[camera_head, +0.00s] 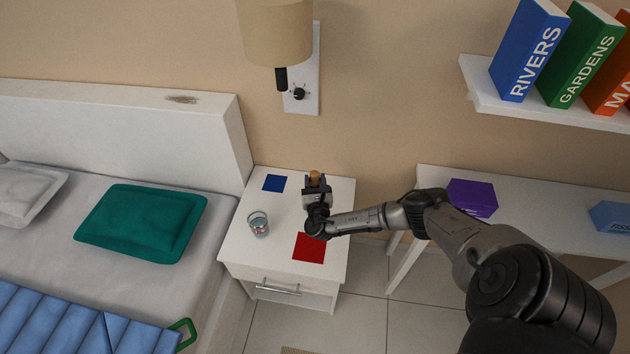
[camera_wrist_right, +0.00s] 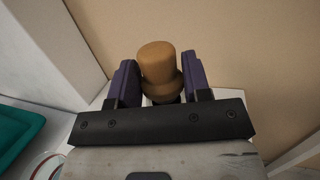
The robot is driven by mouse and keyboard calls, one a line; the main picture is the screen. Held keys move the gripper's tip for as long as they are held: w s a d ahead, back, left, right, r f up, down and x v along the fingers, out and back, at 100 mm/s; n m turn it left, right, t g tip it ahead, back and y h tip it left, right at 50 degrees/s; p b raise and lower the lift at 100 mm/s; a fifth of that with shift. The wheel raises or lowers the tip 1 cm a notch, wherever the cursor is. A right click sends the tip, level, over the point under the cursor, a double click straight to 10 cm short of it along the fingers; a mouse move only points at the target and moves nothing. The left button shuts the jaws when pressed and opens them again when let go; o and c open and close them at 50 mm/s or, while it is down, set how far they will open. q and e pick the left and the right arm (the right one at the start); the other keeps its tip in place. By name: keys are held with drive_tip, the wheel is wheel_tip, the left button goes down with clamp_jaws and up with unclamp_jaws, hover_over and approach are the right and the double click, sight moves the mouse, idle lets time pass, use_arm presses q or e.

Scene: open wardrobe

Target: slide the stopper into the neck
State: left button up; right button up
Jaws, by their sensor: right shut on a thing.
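The stopper (camera_head: 315,176) is a tan, cork-like cylinder. The right wrist view shows its rounded top and a wider tan collar (camera_wrist_right: 158,66) between the two fingers. My right gripper (camera_head: 316,185) is shut on the stopper over the far part of the white nightstand (camera_head: 327,196). In the right wrist view, the gripper (camera_wrist_right: 160,80) has a purple-padded finger on each side of it. The stopper looks about upright. Something dark shows just below the collar, and I cannot tell whether it is a neck. No bottle is clearly visible. My left gripper is out of view.
A clear glass (camera_head: 258,224) stands on the nightstand's left side. A blue square (camera_head: 274,183) and a red square (camera_head: 309,247) lie flat on its top. A wall lamp (camera_head: 276,35) hangs above. The bed (camera_head: 146,235) is left, and a white desk (camera_head: 540,205) is right.

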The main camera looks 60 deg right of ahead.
drive_tip(key=shift+f+b, duration=0.6)
drive_tip(key=shift+f, duration=0.3)
drive_tip(key=o, duration=1)
drive_tip(key=shift+a, duration=0.1)
drive_tip(key=shift+s+a, duration=0.15)
drive_tip(key=p+v, duration=0.3)
drive_tip(key=v, duration=1)
drive_tip(key=shift+s+a, duration=0.1)
drive_tip(key=shift+s, duration=0.05)
